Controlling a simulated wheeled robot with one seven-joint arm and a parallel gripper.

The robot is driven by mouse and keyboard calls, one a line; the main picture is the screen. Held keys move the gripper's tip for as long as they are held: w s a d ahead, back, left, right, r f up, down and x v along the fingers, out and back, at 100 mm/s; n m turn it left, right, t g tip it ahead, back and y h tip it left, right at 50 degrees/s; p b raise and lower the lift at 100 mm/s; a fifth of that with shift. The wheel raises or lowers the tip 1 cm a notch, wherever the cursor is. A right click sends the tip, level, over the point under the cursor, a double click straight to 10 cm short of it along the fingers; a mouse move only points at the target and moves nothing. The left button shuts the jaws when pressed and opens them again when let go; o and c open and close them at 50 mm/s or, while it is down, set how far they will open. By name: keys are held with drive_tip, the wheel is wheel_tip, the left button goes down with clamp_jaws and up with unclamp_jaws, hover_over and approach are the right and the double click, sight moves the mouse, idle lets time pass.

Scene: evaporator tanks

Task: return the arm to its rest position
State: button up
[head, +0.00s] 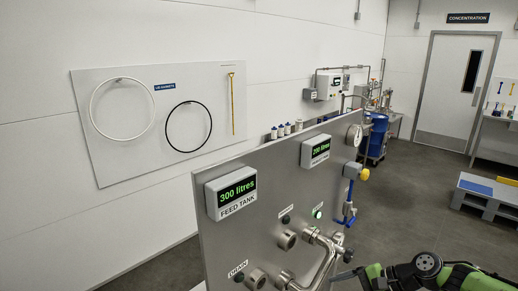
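Part of my green and black arm shows at the bottom right, in front of and to the right of the steel panel (268,185). I cannot make out my gripper or its fingers in this view. A dark rod-like piece lies just left of my arm, and I cannot tell what it belongs to. The panel carries a feed tank display (237,192) reading 300 litres and a second display (315,150) reading 200 litres.
Steel pipes (322,255) and valve fittings stick out of the panel's lower front, close to my arm. A blue drum (377,137) stands behind. A grey pallet (487,200) with a blue top is at the right. Open floor (415,195) lies between.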

drive_tip(key=s+a+r+n+g+h+b, duration=0.1)
drive_tip(key=s+a+r+n+h, duration=0.3)
drive_tip(key=s, duration=0.2)
drive_tip(key=s+a+r+n+h, duration=0.3)
drive_tip(key=s+a+n+h, duration=0.15)
drive_tip(key=s, duration=0.25)
drive_tip(key=s+r+n+t, duration=0.1)
drive_tip(key=s, duration=0.5)
drive_tip(key=s+d+r+n+t+h+b, duration=0.1)
drive_tip(key=s+r+n+t, duration=0.1)
drive_tip(key=s, duration=0.4)
drive_tip(key=shift+s+d+r, duration=0.25)
drive_tip(key=shift+s+r, duration=0.05)
